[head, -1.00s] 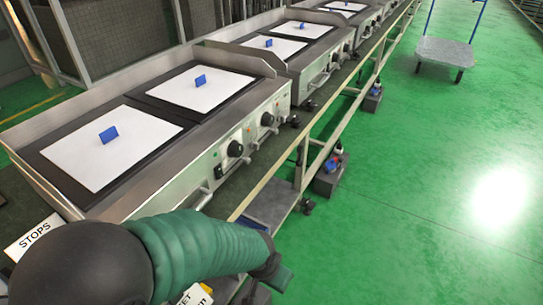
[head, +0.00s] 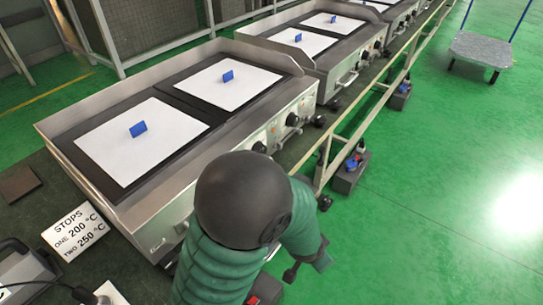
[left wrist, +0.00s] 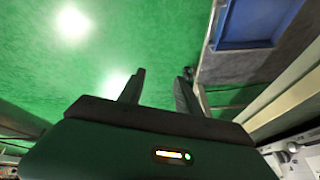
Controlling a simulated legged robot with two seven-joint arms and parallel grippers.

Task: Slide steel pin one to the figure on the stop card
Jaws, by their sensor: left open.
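The stop card (head: 80,230) lies at the lower left in the head view and reads "STOPS ONE 200 °C, TWO 250 °C". The nearest griddle (head: 155,222) stands on the bench, its front panel partly hidden behind my left arm. Dark knobs (head: 292,119) show on that panel. I cannot make out steel pin one in either view. My left gripper (head: 308,264) is low, to the right of the griddle front, over the floor side. In the left wrist view it (left wrist: 162,78) is open and empty above green floor. My right gripper is not in view.
White sheets with blue tags (head: 138,129) lie on the griddle plates. More griddles (head: 320,45) run up the bench to the back. A pale rail (head: 345,115) edges the bench front. A cart (head: 482,48) stands on the open green floor at right.

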